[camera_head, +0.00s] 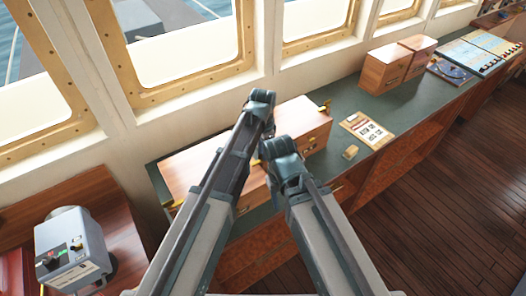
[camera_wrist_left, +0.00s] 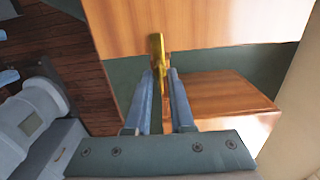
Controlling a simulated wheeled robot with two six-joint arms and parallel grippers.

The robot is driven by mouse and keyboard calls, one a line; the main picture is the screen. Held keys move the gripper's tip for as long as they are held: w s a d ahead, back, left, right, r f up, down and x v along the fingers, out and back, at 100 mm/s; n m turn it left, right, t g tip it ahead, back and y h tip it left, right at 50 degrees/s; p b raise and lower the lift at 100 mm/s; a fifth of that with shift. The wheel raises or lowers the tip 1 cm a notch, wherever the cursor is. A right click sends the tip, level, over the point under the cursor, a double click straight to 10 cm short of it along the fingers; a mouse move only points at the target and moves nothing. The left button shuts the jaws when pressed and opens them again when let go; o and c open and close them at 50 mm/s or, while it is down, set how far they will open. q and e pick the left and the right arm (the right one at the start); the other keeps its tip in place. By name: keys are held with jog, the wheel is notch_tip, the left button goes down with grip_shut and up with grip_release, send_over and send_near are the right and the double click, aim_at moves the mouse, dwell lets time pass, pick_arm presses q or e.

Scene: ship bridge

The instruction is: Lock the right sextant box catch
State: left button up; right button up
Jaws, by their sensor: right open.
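The sextant box is a long wooden box (camera_head: 190,170) on the green counter. A brass catch (camera_head: 325,107) shows at its right end, and another brass fitting (camera_head: 176,206) at its left end. My left gripper (camera_head: 262,98) reaches over the box, its fingers hidden in the head view. In the left wrist view its two fingers (camera_wrist_left: 161,76) stand close on either side of a brass piece (camera_wrist_left: 157,46) against a wooden face; whether they touch it is unclear. My right gripper (camera_head: 283,150) is lower, in front of the box, and its fingertips are not clearly seen.
A card (camera_head: 367,131) and a small tan block (camera_head: 350,152) lie on the counter right of the box. Two smaller wooden boxes (camera_head: 386,73) stand farther right. Windows (camera_head: 185,45) line the back wall. A grey device (camera_head: 72,245) stands at lower left.

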pick_arm(q)
jog(key=shift+o, duration=0.8)
notch_tip(320, 180, up, 14)
jog(key=p, duration=1.3)
jog(key=shift+p, duration=0.4)
jog(key=shift+f, duration=0.15)
